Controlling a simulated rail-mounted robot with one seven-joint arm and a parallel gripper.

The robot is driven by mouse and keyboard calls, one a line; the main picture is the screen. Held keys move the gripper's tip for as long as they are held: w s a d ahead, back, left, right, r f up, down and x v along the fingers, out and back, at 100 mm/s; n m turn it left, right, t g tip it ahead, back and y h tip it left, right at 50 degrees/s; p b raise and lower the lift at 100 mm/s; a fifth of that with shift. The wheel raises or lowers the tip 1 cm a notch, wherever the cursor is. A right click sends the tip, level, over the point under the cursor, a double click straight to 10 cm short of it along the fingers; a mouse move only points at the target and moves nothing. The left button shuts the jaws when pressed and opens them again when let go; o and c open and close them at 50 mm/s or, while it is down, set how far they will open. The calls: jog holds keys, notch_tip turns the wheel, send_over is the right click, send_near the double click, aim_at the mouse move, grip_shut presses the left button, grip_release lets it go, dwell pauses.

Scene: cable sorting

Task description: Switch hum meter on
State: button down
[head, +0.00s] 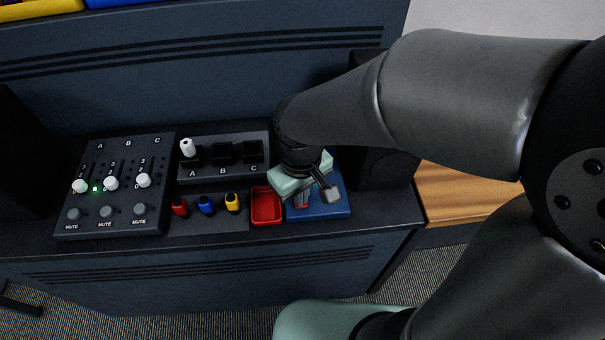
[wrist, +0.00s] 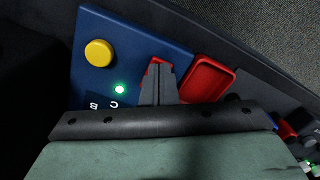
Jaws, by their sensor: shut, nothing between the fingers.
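The hum meter appears to be the blue box (head: 335,211) at the right of the desk, also in the wrist view (wrist: 86,20). On it are a yellow round button (wrist: 99,53), a lit green light (wrist: 119,89) and a dark panel (wrist: 100,103) lettered B and C. A red part (wrist: 154,66), perhaps its switch, is mostly hidden behind my fingers. My gripper (head: 303,204) is shut and empty, pointing down over the blue box. In the wrist view its fingertips (wrist: 158,70) overlap the red part; I cannot tell whether they touch it.
A red tray (head: 266,205) lies just left of the box. Further left are red (head: 180,207), blue (head: 206,205) and yellow (head: 232,202) plugs, a socket block (head: 225,172) with a white plug (head: 188,148), and a slider mixer (head: 115,205). A dark speaker (head: 388,180) stands at right.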

jog(key=shift+r+p, duration=2.75)
jog(key=shift+r, duration=0.75)
jog(key=s+d+r+m, duration=0.1)
jog(key=d+m, duration=0.3)
jog(key=d, duration=0.5)
jog(key=s+d+r+m, duration=0.2)
jog(key=s+d+m, duration=0.2)
jog(key=d, duration=0.5)
jog(key=shift+d+t, duration=0.25)
jog(key=shift+t, duration=0.05)
